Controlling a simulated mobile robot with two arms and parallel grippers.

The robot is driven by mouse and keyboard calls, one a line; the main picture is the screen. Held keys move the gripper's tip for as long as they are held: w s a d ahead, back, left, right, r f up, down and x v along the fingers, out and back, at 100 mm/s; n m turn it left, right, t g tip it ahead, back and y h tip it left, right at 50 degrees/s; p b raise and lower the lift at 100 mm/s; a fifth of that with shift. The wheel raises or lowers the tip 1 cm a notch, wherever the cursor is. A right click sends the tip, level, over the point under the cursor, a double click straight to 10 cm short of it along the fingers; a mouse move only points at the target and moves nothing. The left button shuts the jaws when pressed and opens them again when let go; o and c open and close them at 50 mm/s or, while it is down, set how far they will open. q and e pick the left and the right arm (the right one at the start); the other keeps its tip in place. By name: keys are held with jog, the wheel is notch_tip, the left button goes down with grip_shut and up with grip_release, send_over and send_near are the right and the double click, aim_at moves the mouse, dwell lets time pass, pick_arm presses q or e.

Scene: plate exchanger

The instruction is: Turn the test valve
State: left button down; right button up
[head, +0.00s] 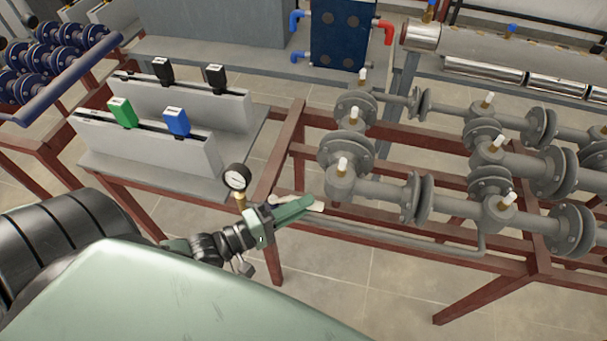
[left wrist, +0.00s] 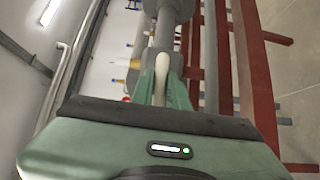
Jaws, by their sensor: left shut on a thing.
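My left gripper (head: 298,206) reaches in from the left with its green fingers at the frame's near side. It is shut on a pale, cream-coloured handle (head: 318,206), seemingly the test valve's handle, whose end sticks out past the fingertips. In the left wrist view the same handle (left wrist: 161,72) stands between the two green fingers (left wrist: 162,94). The valve's body is hidden behind my gripper and wrist. A round pressure gauge (head: 237,178) on a brass stem stands just left of the gripper. My right gripper is not in view.
A thin grey pipe (head: 400,240) runs right from near the gripper along the red frame (head: 285,150). Thick flanged grey pipes (head: 375,190) with white-tipped valves fill the right. A grey bench (head: 105,160) carries blocks with black, green and blue pieces at left.

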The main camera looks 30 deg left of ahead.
pick_arm(q)
jog(key=shift+s+f, duration=0.1)
dwell(0.3)
jog(key=c, duration=1.4)
grip_release()
jog(key=v, duration=0.7)
jog(key=shift+s+a, duration=0.25)
jog(key=shift+s, duration=0.1)
